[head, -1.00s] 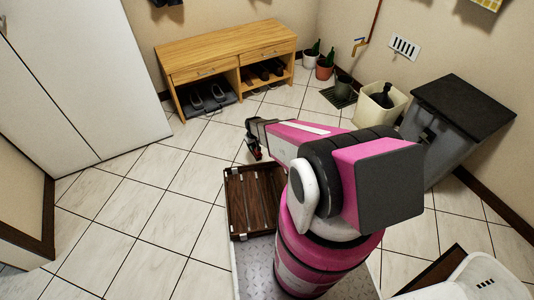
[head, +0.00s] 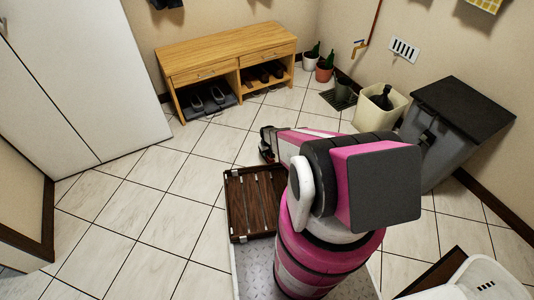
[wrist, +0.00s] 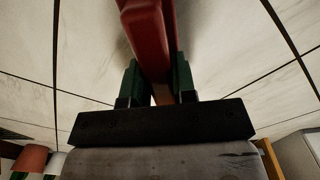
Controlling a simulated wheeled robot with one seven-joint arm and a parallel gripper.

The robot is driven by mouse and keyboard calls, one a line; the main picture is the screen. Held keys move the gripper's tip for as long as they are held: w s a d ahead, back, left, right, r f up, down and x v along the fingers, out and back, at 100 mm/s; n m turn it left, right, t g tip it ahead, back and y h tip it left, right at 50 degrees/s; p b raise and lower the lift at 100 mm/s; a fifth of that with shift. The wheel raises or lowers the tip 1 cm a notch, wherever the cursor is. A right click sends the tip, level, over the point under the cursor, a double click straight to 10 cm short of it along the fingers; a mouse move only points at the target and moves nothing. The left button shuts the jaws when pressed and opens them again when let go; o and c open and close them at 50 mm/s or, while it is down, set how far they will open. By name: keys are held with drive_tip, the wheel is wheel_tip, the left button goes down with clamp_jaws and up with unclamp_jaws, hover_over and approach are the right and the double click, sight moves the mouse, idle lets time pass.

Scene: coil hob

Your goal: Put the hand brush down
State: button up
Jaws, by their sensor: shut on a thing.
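The hand brush (wrist: 152,45) shows in the wrist view as a red bar running up and out of the top edge. My gripper (wrist: 157,82) is shut on it, with a green finger on each side. The brush's far end and bristles are out of that view. In the head view my gripper (head: 267,143) is past the far edge of the wooden tray, over the floor, and only a small dark red bit of the brush shows beside it. I cannot tell the brush's height above the floor.
The slatted wooden tray (head: 232,205) lies in front of my body. A wooden shoe bench (head: 225,52) stands at the back wall. Tiled floor (head: 150,200) is clear at left.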

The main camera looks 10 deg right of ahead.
drive_tip(key=shift+f, duration=0.15)
drive_tip(key=o, duration=0.8)
drive_tip(key=shift+o, duration=0.2)
wheel_tip(320, 180, up, 12)
drive_tip(key=s+r+m, duration=0.1)
drive_tip(key=s+r, duration=0.6)
drive_tip(key=r, duration=0.5)
drive_tip(key=s+r+m, duration=0.1)
drive_tip(key=s+r, duration=0.6)
drive_tip(key=r, duration=0.6)
drive_tip(key=s+r+m, duration=0.1)
drive_tip(key=s+r, duration=0.6)
drive_tip(key=r, duration=0.6)
drive_tip(key=shift+r+m, duration=0.2)
drive_tip(key=shift+m, duration=0.1)
